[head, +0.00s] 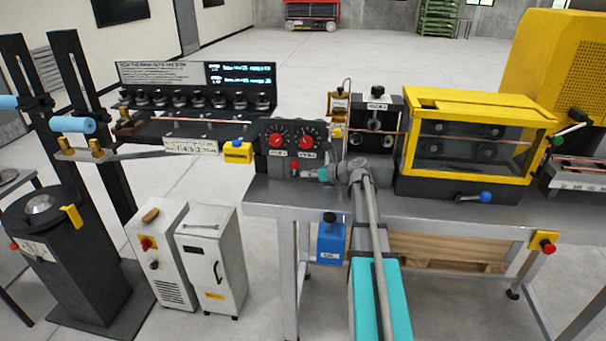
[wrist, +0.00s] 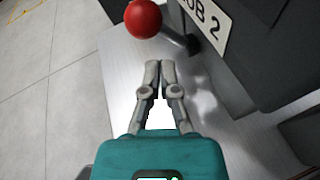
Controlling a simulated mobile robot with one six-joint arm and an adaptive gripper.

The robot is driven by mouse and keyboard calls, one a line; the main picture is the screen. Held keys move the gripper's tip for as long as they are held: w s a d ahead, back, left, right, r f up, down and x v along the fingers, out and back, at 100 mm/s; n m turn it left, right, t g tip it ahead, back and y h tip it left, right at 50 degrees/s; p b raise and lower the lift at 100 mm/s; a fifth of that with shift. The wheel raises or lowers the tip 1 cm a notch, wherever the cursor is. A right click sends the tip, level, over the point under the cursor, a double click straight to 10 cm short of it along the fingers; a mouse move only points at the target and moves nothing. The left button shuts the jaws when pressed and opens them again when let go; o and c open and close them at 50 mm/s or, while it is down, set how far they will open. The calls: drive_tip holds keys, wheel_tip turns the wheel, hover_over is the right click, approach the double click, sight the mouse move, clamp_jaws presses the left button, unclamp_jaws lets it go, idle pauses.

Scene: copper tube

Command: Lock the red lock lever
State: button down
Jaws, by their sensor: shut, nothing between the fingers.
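The red lock lever shows in the wrist view as a red ball (wrist: 143,18) on a short grey stem, at the top of the picture beside a label ending in "OB 2". In the head view its red ball (head: 294,166) sits low on the front of the dark box with two red dials. My gripper (wrist: 160,66) is shut and empty, its fingertips close together just below the ball in the wrist picture and apart from it. In the head view my gripper (head: 309,172) is just right of the ball, in front of the dial box.
The dial box (head: 264,140) stands at the left end of the grey bench (head: 262,196). To the right are a dark stand (head: 384,106) and a yellow-framed enclosure (head: 470,102). A blue box (head: 330,244) hangs below the bench edge.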

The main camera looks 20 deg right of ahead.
drive_tip(key=p+v, duration=0.3)
drive_tip(key=v, duration=0.8)
drive_tip(key=shift+s+p, duration=0.15)
drive_tip(key=shift+p, duration=0.2)
drive_tip(key=s+a+f+n+g+h, duration=0.1)
drive_tip(key=s+a+f+n+g, duration=0.25)
drive_tip(key=a+n, duration=0.5)
drive_tip(key=s+a+f+n+g+h, duration=0.15)
drive_tip(key=a+f+n+g, duration=0.3)
drive_tip(key=a, duration=0.65)
drive_tip(key=s+a+f+n+g+h, duration=0.1)
drive_tip(key=s+a+f+n+h, duration=0.1)
drive_tip(key=s+a+n, duration=0.3)
drive_tip(key=s+a+f+n+g+h, duration=0.2)
drive_tip(key=s+a+n+h, duration=0.3)
drive_tip(key=n, duration=0.7)
drive_tip(key=s+f, duration=0.1)
drive_tip(key=s, duration=0.1)
drive_tip(key=shift+s+a, duration=0.35)
drive_tip(key=shift+a, duration=0.05)
